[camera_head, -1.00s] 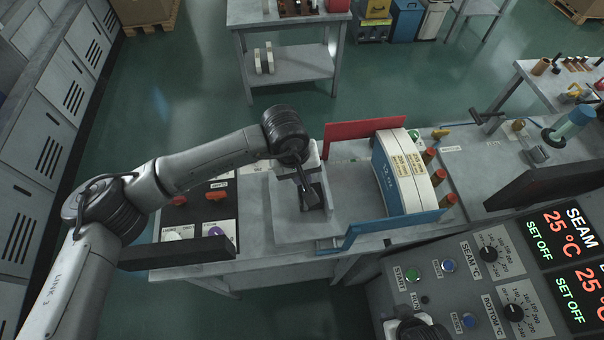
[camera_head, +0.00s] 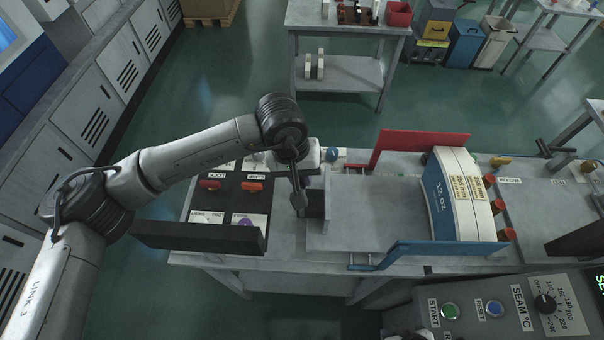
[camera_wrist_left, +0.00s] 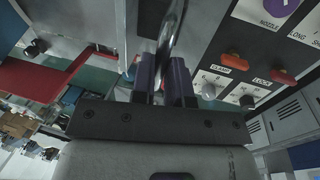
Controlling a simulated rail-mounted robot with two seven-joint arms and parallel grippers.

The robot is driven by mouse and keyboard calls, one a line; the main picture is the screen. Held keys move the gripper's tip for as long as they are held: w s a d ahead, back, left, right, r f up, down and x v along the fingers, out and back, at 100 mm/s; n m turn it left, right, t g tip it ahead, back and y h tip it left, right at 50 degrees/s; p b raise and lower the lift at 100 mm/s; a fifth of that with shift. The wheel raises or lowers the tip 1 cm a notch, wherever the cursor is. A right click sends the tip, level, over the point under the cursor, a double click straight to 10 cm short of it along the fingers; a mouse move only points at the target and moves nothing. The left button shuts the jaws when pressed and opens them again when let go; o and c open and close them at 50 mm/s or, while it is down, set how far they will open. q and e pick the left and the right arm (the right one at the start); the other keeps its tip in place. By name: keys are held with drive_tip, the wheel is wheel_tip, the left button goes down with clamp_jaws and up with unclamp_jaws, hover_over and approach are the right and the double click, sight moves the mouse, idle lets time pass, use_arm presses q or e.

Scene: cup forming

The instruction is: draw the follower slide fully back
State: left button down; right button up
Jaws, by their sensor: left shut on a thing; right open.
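The follower slide (camera_head: 317,232) is a grey plate at the left end of the feed bed, with a dark part on its left side. My left gripper (camera_head: 300,202) is at this left side, pointing down. In the left wrist view my left gripper (camera_wrist_left: 166,80) is shut on a shiny metal bar (camera_wrist_left: 172,35), which appears to be the slide's handle. The gripper hides part of the handle in the head view. A stack of blue and white blanks marked 12 OZ (camera_head: 455,200) stands at the right end of the bed, apart from the slide. My right gripper is not in view.
A red side guide (camera_head: 415,143) and a blue side guide (camera_head: 440,250) flank the bed. A switch panel with orange levers (camera_head: 253,186) is left of my gripper, with a dark bar (camera_head: 195,237) in front. Bare bed (camera_head: 375,205) lies between slide and stack.

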use_arm(q)
drive_tip(key=c, duration=1.1)
unclamp_jaws()
drive_tip(key=shift+a, duration=0.25)
drive_tip(key=shift+r, duration=0.1)
drive_tip(key=a+r, duration=0.1)
drive_tip(key=r, duration=0.8)
drive_tip(key=a+r, duration=0.1)
drive_tip(key=r, duration=0.3)
drive_tip(key=shift+w+a+r+b, duration=0.1)
drive_tip(key=shift+a+r+b, duration=0.1)
drive_tip(key=shift+a+b, duration=0.1)
